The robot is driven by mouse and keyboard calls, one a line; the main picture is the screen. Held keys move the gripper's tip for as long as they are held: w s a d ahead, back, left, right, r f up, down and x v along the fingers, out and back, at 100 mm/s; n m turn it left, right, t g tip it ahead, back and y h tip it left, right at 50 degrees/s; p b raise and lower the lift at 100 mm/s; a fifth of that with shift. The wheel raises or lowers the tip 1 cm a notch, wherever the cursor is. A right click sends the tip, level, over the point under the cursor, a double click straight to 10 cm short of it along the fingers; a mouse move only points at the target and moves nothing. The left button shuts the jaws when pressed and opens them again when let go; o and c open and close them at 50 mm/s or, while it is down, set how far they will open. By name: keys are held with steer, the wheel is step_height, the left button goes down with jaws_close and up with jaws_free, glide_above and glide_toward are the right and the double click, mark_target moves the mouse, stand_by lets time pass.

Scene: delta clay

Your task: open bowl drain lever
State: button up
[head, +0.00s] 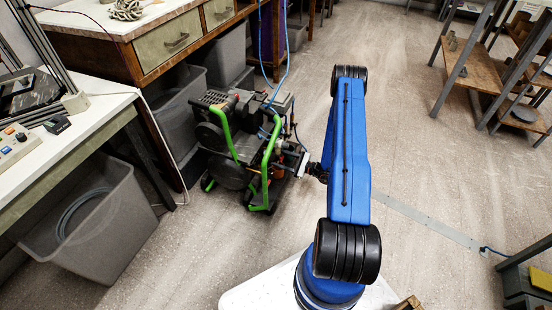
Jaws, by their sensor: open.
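A dark machine with green tubular frame handles (232,146) stands on the floor left of centre. A blue hose runs up from it. The bowl drain lever is too small to make out on it. My gripper (306,168) is at the end of my blue arm, close to the right side of the machine. It is small and partly merges with the dark machine parts behind it. Its jaws are open. I cannot tell whether it touches anything there.
A grey bin (110,225) with a coiled hose stands at the left, under a white-topped bench (60,150). A wooden drawer bench (130,35) with grey bins beneath stands behind the machine. Shelving (470,65) is at the upper right. The floor right of my arm is mostly clear.

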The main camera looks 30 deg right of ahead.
steer(key=v, duration=1.5)
